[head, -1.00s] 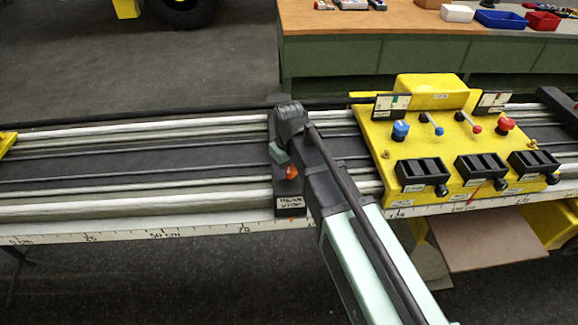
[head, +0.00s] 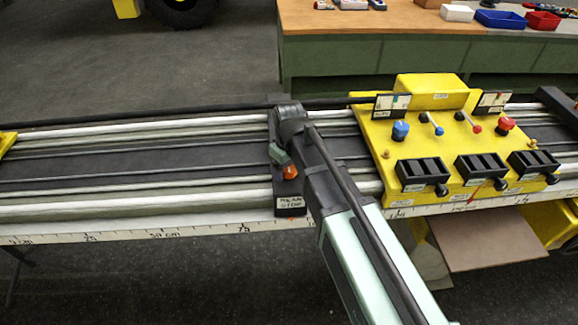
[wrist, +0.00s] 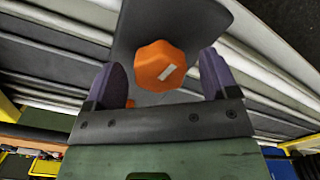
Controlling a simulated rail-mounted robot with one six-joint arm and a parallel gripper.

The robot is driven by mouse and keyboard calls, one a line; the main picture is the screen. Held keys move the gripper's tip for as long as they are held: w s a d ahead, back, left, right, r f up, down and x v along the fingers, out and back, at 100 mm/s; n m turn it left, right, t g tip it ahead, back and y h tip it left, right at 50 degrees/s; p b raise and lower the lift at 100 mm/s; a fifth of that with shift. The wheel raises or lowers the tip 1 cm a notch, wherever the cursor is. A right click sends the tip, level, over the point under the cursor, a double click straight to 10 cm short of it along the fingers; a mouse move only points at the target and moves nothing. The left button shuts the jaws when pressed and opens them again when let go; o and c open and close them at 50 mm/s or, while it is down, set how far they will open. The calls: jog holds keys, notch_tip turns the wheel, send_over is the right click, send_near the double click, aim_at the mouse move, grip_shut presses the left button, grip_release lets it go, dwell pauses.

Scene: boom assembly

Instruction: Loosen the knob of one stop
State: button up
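The stop, a dark block labelled "NEAR STOP" (head: 290,203), sits across the rail. Its orange knob (head: 290,172) is partly hidden by my gripper (head: 281,156) in the head view. In the wrist view the knob (wrist: 160,66) is large, with a pale slanted mark on its face. My gripper's two purple-grey fingers (wrist: 162,60) stand on either side of the knob. A narrow gap shows between each finger and the knob, so the gripper looks open. I cannot tell how deep the knob sits between the fingertips.
A yellow control panel (head: 458,150) with a blue knob, a red knob, levers and black bins stands on the rail to the right. A ruler strip (head: 130,234) runs along the front edge. The rail left of the stop is clear. A workbench (head: 420,20) stands behind.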

jog(key=shift+r, duration=0.1)
notch_tip(320, 180, up, 11)
jog(key=p, duration=1.1)
jog(key=shift+f, duration=0.2)
jog(key=s+d+f+m+b, duration=0.2)
jog(key=s+d+m+b, duration=0.1)
jog(key=s+d, duration=0.3)
jog(key=s+d+f+m+b, duration=0.2)
jog(key=s+d+m, duration=0.3)
jog(key=d, duration=0.5)
jog(key=shift+s+d+f+b, duration=0.35)
jog(key=shift+s+f+b, duration=0.1)
jog(key=shift+f, duration=0.35)
